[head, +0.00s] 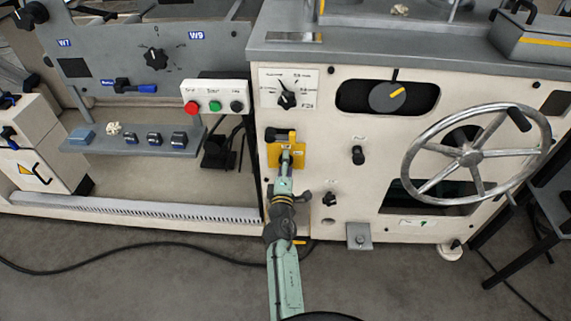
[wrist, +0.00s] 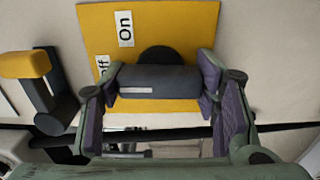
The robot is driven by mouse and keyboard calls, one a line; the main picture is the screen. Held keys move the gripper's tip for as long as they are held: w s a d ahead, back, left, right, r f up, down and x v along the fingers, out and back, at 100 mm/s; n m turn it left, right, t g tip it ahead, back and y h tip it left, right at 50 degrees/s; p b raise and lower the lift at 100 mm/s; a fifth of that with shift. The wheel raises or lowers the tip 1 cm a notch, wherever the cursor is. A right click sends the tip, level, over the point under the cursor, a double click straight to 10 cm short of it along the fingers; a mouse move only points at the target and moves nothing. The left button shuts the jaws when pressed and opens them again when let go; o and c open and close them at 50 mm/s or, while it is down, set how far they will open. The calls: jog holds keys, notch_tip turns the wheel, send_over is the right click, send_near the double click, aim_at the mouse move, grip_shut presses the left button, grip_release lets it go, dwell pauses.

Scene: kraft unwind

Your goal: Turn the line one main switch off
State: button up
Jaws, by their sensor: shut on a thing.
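The main switch sits on a yellow plate (head: 274,157) on the front of the cream cabinet. In the wrist view the yellow plate (wrist: 160,35) carries an "On" label and an "Off" label, the latter partly hidden by a finger. The dark grey switch handle (wrist: 165,80) lies crosswise there, its white stripe on the left part, toward the "Off" side. My gripper (head: 286,158) reaches up to the plate from below. In the wrist view its purple-padded fingers (wrist: 162,84) are shut on the handle's two ends. In the head view the handle is hard to make out.
A black and yellow fitting (wrist: 40,85) stands close beside the left finger. A dial (head: 287,100) is above the plate, a push-button box (head: 215,97) to its left. Knobs (head: 358,155) and a large handwheel (head: 470,157) are to the right. A cable (head: 130,270) crosses the floor.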

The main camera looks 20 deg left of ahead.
jog(key=shift+r, duration=0.1)
dwell(0.4)
jog(key=o, duration=1.2)
jog(key=shift+c, duration=0.2)
jog(key=v, duration=0.7)
jog(key=shift+s, duration=0.25)
jog(key=shift+d, duration=0.1)
